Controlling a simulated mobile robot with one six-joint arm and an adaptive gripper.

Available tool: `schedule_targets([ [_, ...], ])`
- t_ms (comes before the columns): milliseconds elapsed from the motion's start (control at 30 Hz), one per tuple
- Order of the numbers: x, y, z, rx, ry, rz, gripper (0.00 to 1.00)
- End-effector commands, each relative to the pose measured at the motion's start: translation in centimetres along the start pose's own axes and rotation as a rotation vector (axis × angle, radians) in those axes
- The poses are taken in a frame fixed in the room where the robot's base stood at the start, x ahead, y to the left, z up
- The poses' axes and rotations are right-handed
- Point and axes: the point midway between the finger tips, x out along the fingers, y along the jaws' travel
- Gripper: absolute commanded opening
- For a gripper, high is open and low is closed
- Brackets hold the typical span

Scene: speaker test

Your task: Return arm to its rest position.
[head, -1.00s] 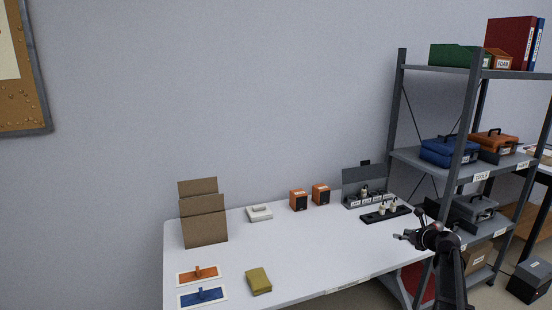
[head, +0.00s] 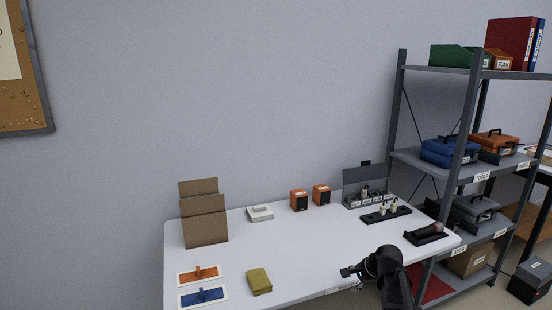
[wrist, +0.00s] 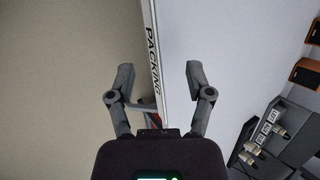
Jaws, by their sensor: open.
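My gripper (head: 354,271) is at the front edge of the white table (head: 300,245) in the head view, with my dark arm rising from the bottom right. In the wrist view, my gripper (wrist: 158,85) has its two fingers spread wide with nothing between them. Behind the fingers in that view are the table's front edge with a "PACKING" label (wrist: 152,50), the floor on the left and the white tabletop on the right.
Two orange speakers (head: 310,197), a black strip with small pale parts (head: 386,213), a dark tray (head: 426,235), cardboard panels (head: 204,220) and a folded olive cloth (head: 259,281) are on the table. A grey shelf rack (head: 470,150) stands at right. The table's middle is clear.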

Motion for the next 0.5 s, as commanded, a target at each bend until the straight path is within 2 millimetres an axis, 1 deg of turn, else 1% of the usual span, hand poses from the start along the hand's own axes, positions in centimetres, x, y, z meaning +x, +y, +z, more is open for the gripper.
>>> schedule_targets([
  [33,0.2,1.3,1.8,-0.093,0.002,0.044,0.67],
  [200,0.5,5.0,5.9,-0.414,-0.003,0.201,0.67],
  [333,0.3,7.8,8.6,-0.649,-0.023,0.320,0.67],
  [500,-0.3,10.6,10.8,-0.880,-0.058,0.440,0.67],
])
